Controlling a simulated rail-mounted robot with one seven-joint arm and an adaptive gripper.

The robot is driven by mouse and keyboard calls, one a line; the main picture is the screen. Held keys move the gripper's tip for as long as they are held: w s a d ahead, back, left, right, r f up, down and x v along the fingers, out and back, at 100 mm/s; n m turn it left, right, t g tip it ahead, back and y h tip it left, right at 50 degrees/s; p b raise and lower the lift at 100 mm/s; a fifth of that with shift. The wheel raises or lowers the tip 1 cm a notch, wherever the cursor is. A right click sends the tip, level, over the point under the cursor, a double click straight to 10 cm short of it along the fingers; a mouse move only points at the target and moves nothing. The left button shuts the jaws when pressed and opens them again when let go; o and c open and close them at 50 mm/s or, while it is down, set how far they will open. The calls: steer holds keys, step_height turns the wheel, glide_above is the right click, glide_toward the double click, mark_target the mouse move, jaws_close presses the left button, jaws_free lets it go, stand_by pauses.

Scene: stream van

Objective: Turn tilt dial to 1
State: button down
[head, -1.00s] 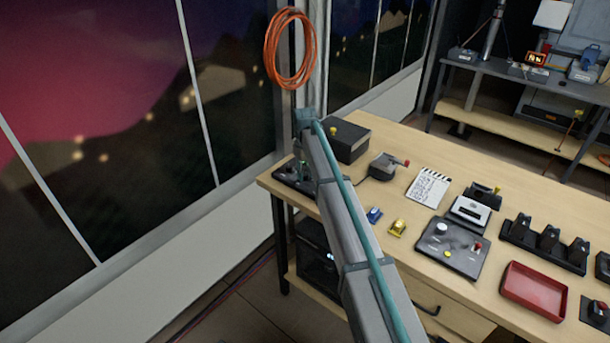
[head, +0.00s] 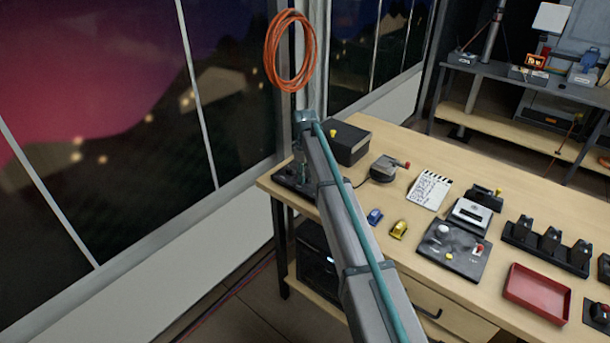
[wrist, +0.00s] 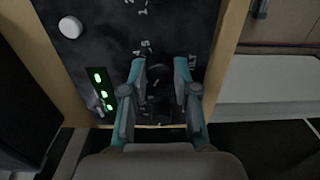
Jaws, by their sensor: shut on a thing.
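In the wrist view, my gripper (wrist: 161,78) is shut on a small dark knob, the tilt dial (wrist: 158,88), with a teal-edged finger on each side of it. The dial sits on a black panel (wrist: 95,45) with white markings, only partly readable; the fingers cover some of them. In the head view, the panel (head: 288,182) lies at the left end of the wooden desk. My arm reaches down to it and hides the gripper and dial.
On the panel are a white round knob (wrist: 70,27) and a strip of green lights (wrist: 103,90). A black box (head: 345,144) stands behind my arm. To the right are a blue clip (head: 375,216), a yellow clip (head: 399,229), a control box (head: 455,250) and a red tray (head: 536,295).

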steer(key=c, duration=0.9)
jaws_free()
steer(key=shift+o, duration=0.2)
steer(key=shift+r, duration=0.1)
step_height(320, 180, up, 12)
